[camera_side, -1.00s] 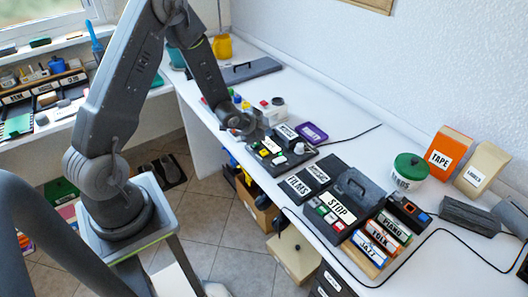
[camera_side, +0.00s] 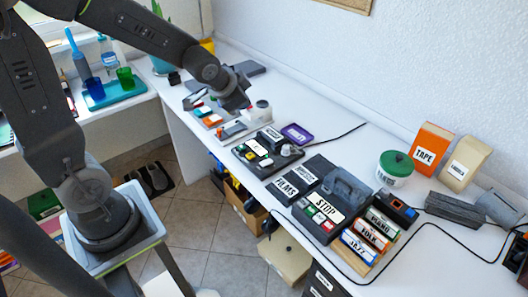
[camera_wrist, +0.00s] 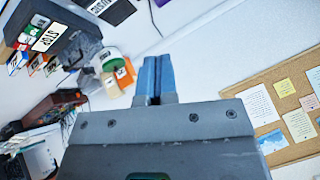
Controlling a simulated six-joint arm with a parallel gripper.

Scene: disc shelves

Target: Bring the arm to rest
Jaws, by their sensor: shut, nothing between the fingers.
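My gripper (camera_side: 237,98) is at the end of my raised arm in the side view, above the long white desk near its far part. In the wrist view its two blue-grey fingers (camera_wrist: 154,72) are together with nothing between them. The fingers point toward the wall side of the room and appear clear of everything.
PIANO, FOLK and JAZZ cases (camera_side: 370,237), a green-lidded tub (camera_side: 396,168) and TAPE box (camera_side: 430,150) stand nearer. A pinboard (camera_wrist: 288,110) hangs on the wall.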

